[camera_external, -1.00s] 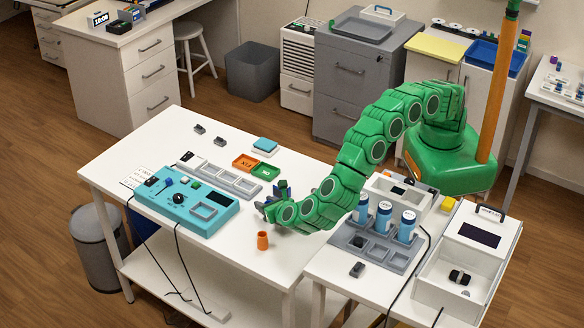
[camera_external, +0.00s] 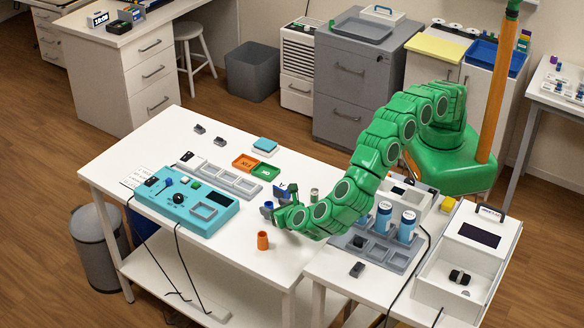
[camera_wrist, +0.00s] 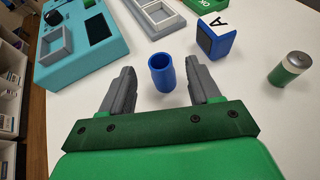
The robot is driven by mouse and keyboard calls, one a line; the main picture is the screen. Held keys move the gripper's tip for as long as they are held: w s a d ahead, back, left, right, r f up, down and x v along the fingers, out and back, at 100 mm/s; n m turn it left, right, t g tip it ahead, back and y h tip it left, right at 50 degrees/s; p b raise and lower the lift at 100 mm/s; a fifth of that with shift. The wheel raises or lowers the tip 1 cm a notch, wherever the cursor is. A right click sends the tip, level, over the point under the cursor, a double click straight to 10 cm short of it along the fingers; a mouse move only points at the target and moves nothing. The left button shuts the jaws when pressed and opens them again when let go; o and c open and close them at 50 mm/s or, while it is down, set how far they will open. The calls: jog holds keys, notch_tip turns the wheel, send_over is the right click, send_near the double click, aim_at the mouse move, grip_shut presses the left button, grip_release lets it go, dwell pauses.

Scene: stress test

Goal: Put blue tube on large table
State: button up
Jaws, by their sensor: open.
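The blue tube (camera_wrist: 162,73) is a short, hollow blue cylinder standing upright on the large white table (camera_wrist: 150,112). In the external view the tube (camera_external: 267,207) shows just in front of my gripper (camera_external: 277,212). My gripper is open, and its two grey fingers reach either side of the tube's near side in the wrist view. I see white table between the tube and both fingers. The tube appears unheld. The large table also shows in the external view (camera_external: 215,245).
A blue block (camera_wrist: 216,40) marked A and a green-and-silver cylinder (camera_wrist: 290,69) stand right of the tube. A teal control box (camera_external: 187,205) lies to the left. An orange cup (camera_external: 263,240) stands near the front edge.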

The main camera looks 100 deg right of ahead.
jog(key=shift+v, duration=3.1)
